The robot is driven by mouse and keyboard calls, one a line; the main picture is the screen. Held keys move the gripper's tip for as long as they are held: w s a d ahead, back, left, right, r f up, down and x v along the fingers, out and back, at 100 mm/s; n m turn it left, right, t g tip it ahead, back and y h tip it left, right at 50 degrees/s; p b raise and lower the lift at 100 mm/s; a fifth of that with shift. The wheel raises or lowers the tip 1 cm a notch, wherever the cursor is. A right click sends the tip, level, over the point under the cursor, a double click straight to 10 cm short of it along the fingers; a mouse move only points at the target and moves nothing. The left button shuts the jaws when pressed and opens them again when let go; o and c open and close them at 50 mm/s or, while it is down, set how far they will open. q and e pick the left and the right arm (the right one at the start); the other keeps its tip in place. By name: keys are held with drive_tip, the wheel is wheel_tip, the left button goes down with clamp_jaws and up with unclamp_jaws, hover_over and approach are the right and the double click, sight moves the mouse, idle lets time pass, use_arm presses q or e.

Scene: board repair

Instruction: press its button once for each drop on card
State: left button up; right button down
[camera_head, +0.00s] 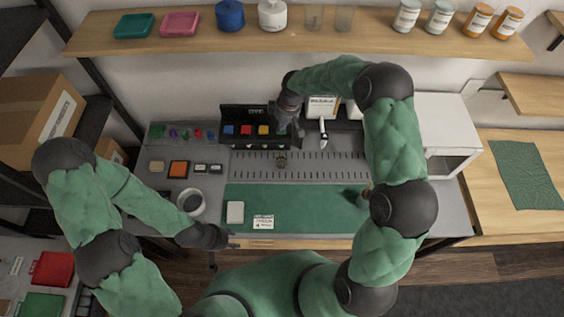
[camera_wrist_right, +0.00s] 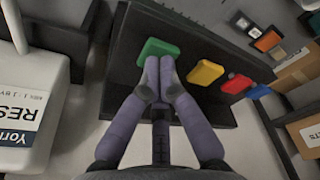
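A black panel (camera_head: 232,141) at the back of the bench carries a row of coloured buttons. A blue button (camera_head: 228,129), red button (camera_head: 246,130) and yellow button (camera_head: 263,130) show in the head view. The green button (camera_wrist_right: 157,48) shows in the right wrist view. My right gripper (camera_wrist_right: 160,64) is shut and empty, its fingertips at the green button's edge; I cannot tell whether they touch. A small white card (camera_head: 263,222) lies on the green mat (camera_head: 310,203); its print is too small to read. My left gripper (camera_head: 228,240) is by the bench's front edge, its fingers unclear.
A white box (camera_head: 235,211) lies left of the card, and a grey-white cup (camera_head: 190,202) stands left of the mat. A labelled white container (camera_wrist_right: 30,100) stands close to my right gripper. A shelf (camera_head: 200,40) runs above.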

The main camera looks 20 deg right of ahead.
drive_tip(key=shift+f+b, duration=0.35)
drive_tip(key=shift+f, duration=0.3)
drive_tip(key=shift+r, duration=0.15)
drive_tip(key=shift+r+p, duration=0.75)
drive_tip(key=shift+r, duration=0.75)
drive_tip(key=shift+f, duration=0.25)
